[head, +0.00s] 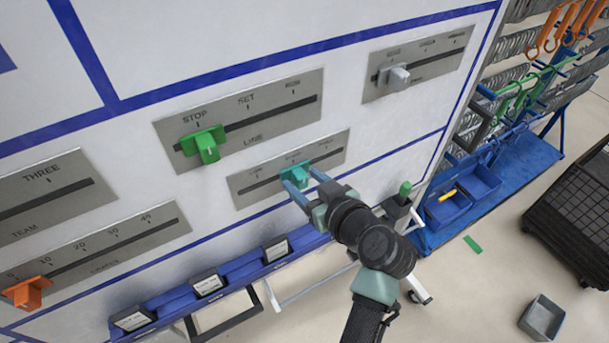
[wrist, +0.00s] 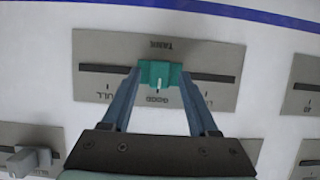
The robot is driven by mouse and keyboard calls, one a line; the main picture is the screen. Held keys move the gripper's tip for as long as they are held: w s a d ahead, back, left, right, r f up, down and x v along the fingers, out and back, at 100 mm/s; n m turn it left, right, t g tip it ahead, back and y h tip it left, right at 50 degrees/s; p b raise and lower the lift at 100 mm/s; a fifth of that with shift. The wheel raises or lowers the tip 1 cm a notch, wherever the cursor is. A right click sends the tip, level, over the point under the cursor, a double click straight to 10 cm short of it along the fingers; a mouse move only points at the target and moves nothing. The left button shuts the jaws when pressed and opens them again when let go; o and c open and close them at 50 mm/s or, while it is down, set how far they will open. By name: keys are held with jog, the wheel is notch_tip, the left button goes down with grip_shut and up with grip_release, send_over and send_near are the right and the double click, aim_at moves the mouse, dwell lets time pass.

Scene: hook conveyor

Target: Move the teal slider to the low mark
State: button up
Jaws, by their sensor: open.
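The teal slider (head: 296,176) sits in the slot of a grey plate (head: 336,143) on the white wall board. In the wrist view the plate (wrist: 222,55) appears upside down, with the word TANK. There the teal slider (wrist: 160,75) is at the middle mark, GOOD, with FULL to the left. The low mark (wrist: 207,100), partly hidden by a finger, is to the right. My gripper (head: 300,179) is open, its fingers on either side of the slider. In the wrist view the fingertips (wrist: 160,78) are close by its sides; I cannot tell if they touch.
A green slider (head: 207,146) on the LINE plate is just above and left. A grey slider (head: 398,76) is above right, and an orange slider (head: 27,291) is far left. Blue ledges with labelled blocks (head: 208,282) run below. A rack with blue bins (head: 478,182) stands at the right.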

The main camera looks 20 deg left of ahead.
jog(key=shift+w+a+f, duration=0.1)
jog(key=shift+w+a, duration=0.05)
grip_shut()
dwell(1.4)
